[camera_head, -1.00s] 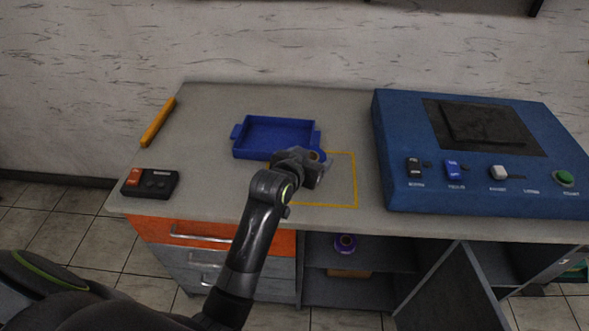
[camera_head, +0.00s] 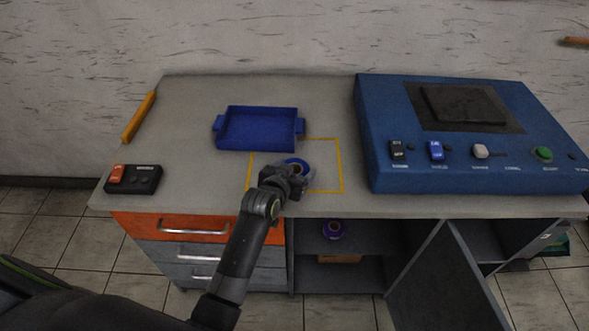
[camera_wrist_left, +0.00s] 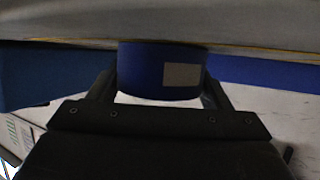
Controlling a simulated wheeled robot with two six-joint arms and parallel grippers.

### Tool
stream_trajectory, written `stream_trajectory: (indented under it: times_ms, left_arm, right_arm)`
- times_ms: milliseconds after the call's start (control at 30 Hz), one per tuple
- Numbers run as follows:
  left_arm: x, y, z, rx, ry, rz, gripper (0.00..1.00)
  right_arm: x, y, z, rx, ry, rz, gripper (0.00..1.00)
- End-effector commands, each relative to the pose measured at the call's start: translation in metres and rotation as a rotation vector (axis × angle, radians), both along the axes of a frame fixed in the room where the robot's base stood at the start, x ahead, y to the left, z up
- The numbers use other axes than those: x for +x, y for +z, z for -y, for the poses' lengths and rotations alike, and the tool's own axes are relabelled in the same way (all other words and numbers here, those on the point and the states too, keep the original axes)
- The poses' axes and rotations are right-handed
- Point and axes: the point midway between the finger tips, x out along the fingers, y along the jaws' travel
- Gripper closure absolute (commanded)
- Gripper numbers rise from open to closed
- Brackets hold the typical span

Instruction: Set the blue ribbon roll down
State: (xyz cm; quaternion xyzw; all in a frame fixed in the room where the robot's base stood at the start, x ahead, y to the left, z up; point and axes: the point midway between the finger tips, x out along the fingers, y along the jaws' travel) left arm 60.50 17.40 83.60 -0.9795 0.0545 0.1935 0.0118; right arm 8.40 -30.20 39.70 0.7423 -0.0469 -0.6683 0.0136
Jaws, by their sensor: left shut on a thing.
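The blue ribbon roll (camera_head: 298,165) is in my left gripper (camera_head: 296,175), over the yellow outlined square (camera_head: 342,170) on the table. In the left wrist view the roll (camera_wrist_left: 140,72) shows as a blue cylinder with a pale label, between the two fingers of the left gripper (camera_wrist_left: 160,92). The fingers are shut on it. I cannot tell whether the roll touches the table. The gripper hides part of the roll in the head view. My right gripper is not in view.
A blue tray (camera_head: 260,146) stands just behind and left of the square. A blue machine (camera_head: 372,120) with switches is at the right. A black control box (camera_head: 146,180) and a yellow bar (camera_head: 139,117) lie at the left. A purple roll (camera_head: 333,230) sits on the shelf below.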

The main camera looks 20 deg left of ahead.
Motion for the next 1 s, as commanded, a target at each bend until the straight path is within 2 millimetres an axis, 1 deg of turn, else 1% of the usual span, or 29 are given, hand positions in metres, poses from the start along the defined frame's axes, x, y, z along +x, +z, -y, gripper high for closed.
stream_trajectory:
  times_ms: [33,200,433,567,667,767,1000]
  left_arm:
    - [0.0,-0.002,0.0,0.0,0.0,-0.001,0.27]
    - [0.0,-0.001,0.0,0.0,0.0,-0.001,0.06]
    - [0.0,-0.001,0.0,0.0,0.0,-0.001,0.06]
    - [-0.001,0.003,0.0,0.0,0.0,0.0,0.06]
    - [-0.01,0.006,-0.001,-0.001,0.0,0.0,0.06]
    - [-0.023,0.011,-0.002,-0.002,0.002,0.0,0.06]
    - [-0.062,0.027,-0.007,-0.002,0.002,0.0,0.06]
  right_arm:
    - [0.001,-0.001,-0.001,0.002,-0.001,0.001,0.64]
    - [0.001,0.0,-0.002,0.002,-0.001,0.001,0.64]
    - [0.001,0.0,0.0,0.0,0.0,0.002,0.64]
    - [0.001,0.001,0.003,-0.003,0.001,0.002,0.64]
    - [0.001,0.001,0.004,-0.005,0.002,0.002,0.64]
    - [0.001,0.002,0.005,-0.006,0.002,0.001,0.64]
    - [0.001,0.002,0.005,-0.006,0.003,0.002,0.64]
